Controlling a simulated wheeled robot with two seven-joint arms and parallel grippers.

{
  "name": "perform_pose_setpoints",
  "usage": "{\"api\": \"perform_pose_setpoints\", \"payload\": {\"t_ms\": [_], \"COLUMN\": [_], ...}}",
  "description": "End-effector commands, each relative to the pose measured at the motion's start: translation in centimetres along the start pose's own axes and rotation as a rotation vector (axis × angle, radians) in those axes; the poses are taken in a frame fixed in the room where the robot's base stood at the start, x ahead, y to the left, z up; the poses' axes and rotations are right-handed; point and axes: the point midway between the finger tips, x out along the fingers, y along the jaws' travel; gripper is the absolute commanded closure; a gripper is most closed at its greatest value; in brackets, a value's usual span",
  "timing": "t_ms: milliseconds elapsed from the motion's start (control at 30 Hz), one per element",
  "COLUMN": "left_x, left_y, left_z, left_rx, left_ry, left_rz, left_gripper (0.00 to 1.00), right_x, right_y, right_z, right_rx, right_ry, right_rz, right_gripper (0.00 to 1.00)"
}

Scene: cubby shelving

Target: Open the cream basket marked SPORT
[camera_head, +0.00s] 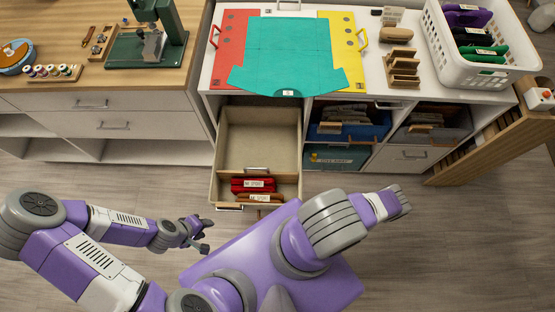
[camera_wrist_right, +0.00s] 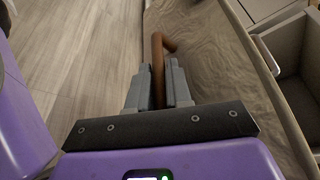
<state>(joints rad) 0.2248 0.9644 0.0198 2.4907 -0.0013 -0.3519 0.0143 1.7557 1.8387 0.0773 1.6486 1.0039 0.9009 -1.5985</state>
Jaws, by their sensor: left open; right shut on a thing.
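The cream basket (camera_head: 231,135) is pulled out from the cubby shelving as an open box, with its front end towards me. Red and brown items (camera_head: 252,186) with white labels that seem to read SPORT lie at its front end. My left gripper (camera_head: 206,235) is open and empty, in front of and below the basket, apart from it. My right gripper (camera_wrist_right: 158,88) is shut on a brown rod-like handle (camera_wrist_right: 158,55), next to a cream fabric-like surface (camera_wrist_right: 215,50). My right gripper's fingers cannot be made out in the head view.
A white crate (camera_head: 480,70) stands at right. Blue (camera_head: 325,131) and grey bins fill nearby cubbies. A wooden rack (camera_head: 480,150) stands at right.

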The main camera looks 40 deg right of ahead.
Motion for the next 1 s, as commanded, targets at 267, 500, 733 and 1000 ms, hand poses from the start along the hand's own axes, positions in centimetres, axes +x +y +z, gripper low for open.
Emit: {"api": "perform_pose_setpoints", "payload": {"t_ms": [267,500,733,1000], "left_x": [0.0,0.0,-0.2,-0.4], "left_y": [0.0,0.0,0.1,0.1], "left_z": [0.0,0.0,0.0,0.0], "left_rx": [0.000,0.000,0.000,0.000], "left_ry": [0.000,0.000,0.000,0.000], "left_rz": [0.000,0.000,0.000,0.000], "left_gripper": [0.57,0.57,0.57,0.57], "right_x": [-0.1,-0.1,-2.6,-6.8], "right_y": [0.0,0.0,0.0,0.0], "right_z": [0.0,0.0,-0.1,-0.1], "right_rx": [0.000,0.000,-0.002,-0.001], "right_ry": [0.000,0.001,0.003,0.003], "right_rz": [0.000,0.001,0.003,0.001], "right_gripper": [0.75,0.75,0.75,0.75]}}
